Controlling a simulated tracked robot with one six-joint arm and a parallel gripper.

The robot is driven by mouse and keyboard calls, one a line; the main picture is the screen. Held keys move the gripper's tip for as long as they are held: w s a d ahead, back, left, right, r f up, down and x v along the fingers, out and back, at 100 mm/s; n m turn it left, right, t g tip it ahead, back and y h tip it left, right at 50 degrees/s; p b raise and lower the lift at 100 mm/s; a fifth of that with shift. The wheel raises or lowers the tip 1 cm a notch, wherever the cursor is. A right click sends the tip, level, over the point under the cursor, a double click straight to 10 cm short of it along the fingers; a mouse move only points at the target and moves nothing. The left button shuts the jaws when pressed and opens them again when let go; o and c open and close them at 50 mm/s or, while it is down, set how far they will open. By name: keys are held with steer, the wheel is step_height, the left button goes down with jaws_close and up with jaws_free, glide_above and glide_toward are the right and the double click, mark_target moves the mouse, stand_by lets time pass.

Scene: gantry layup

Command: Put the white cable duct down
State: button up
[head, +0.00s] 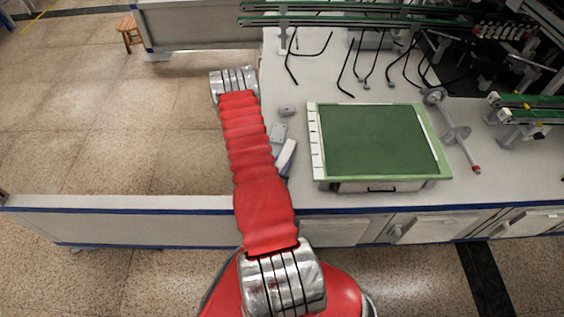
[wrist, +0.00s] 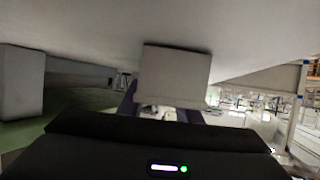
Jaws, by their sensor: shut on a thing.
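In the wrist view, my gripper (wrist: 160,108) is shut on the white cable duct (wrist: 175,72). The duct's pale, blocky end stands in the middle of that view, with dark purplish fingers at its sides. Its far parts are hidden. In the head view, my red arm covers most of the gripper area. A short white piece with a dark bluish side (head: 287,157) shows tilted at the arm's right edge, over the left part of the white worktop (head: 350,196). I cannot tell whether the duct touches the worktop.
A green mat in a pale frame (head: 436,154) lies right of my arm, with a white strip along its left side. A small grey object (head: 286,111) lies left of it. Black hooked rods and green rails occupy the back.

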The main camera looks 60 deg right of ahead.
steer(key=o, duration=1.1)
steer(key=v, duration=1.2)
steer(key=shift+o, duration=0.4)
